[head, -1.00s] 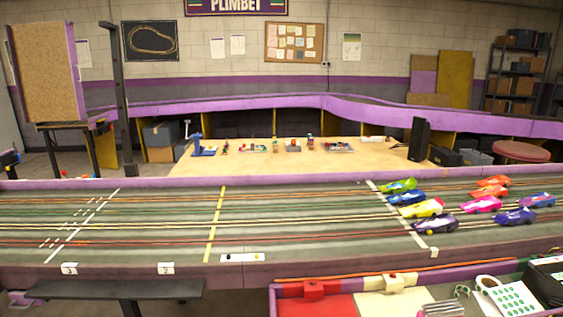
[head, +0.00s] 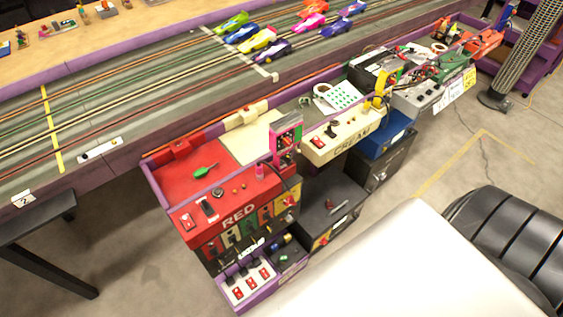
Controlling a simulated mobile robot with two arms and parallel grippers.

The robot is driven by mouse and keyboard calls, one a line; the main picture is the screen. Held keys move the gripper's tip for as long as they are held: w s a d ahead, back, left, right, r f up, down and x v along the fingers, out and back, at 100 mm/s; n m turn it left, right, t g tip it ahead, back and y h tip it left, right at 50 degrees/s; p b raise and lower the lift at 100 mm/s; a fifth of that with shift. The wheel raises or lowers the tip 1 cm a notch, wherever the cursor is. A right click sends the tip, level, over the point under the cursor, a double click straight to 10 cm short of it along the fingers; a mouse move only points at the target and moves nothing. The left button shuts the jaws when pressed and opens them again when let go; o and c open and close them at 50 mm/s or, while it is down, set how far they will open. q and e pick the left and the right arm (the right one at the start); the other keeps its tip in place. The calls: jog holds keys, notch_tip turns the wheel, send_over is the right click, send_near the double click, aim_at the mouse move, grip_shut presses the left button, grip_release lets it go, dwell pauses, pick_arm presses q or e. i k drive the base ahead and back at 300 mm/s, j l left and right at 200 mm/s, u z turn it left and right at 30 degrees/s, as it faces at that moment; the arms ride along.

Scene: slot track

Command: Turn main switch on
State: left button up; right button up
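Several switches show on the control bench, and I cannot read a label that marks one as the main switch. A yellow plate with a red knob (head: 322,240) is on the front of a low dark box. A similar red knob (head: 292,203) is at the right end of the red RED console (head: 228,177). A white panel (head: 248,283) at the bottom carries several red rocker switches. One red rocker (head: 187,221) is on the red console and another (head: 318,142) is on the cream CREAM console (head: 344,143). Neither of my grippers is in view.
The slot track (head: 150,100) runs behind the bench, with several coloured cars at its upper middle. A dark bench (head: 35,222) stands at the left. A dark pillar (head: 520,50) stands at the upper right. Bare floor lies at the right and lower left.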

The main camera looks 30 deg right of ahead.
aim_at(290, 201)
jog(key=z, duration=1.15)
jog(key=i+l+u, duration=0.1)
jog(key=i, duration=0.2)
jog(key=l, duration=0.05)
